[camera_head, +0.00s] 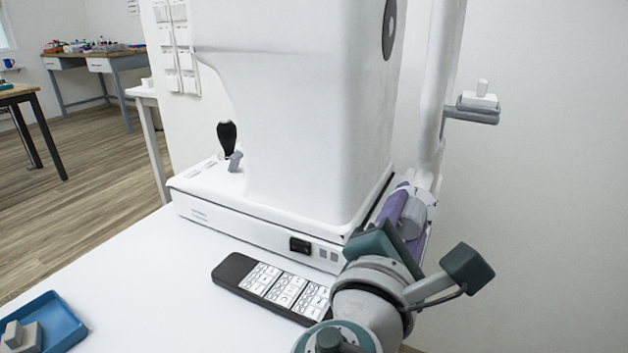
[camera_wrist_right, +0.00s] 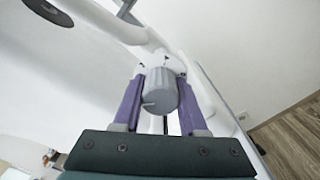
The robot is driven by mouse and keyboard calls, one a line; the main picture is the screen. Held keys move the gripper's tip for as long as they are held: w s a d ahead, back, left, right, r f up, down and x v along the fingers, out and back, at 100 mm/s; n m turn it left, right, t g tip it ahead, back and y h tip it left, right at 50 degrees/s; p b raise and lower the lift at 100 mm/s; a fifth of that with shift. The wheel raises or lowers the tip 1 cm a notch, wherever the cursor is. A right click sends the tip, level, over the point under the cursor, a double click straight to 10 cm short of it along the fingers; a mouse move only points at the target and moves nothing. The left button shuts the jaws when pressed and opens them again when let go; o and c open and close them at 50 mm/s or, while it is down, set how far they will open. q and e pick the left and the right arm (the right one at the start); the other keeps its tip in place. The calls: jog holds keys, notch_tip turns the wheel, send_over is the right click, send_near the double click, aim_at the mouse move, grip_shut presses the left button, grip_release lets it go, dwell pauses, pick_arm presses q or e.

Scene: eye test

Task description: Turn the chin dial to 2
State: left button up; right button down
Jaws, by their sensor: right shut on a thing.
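A grey ribbed dial (camera_head: 412,217) sits at the right side of the white eye-test machine (camera_head: 290,110), low on the white upright post. My right gripper (camera_head: 405,211) has its purple fingers on either side of the dial and is shut on it. In the right wrist view the dial (camera_wrist_right: 160,92) lies between the two purple fingers of the gripper (camera_wrist_right: 163,82). A short pale mark shows on the dial's face, pointing to the lower left. I cannot read any numbers around it. My left gripper is not in view.
A black joystick (camera_head: 227,138) and a black switch (camera_head: 299,246) are on the machine's base. A dark card with symbols (camera_head: 235,270) lies on the white table (camera_head: 150,290). A blue tray (camera_head: 66,325) holds a grey thing. A small grey shelf (camera_head: 470,115) juts from the post.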

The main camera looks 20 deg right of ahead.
jog(key=shift+n, duration=0.5)
jog(key=shift+c, duration=2.2)
grip_release()
jog(key=shift+a, duration=0.1)
jog(key=v, duration=0.9)
jog(key=shift+s+a, duration=0.25)
jog(key=shift+s, duration=0.1)
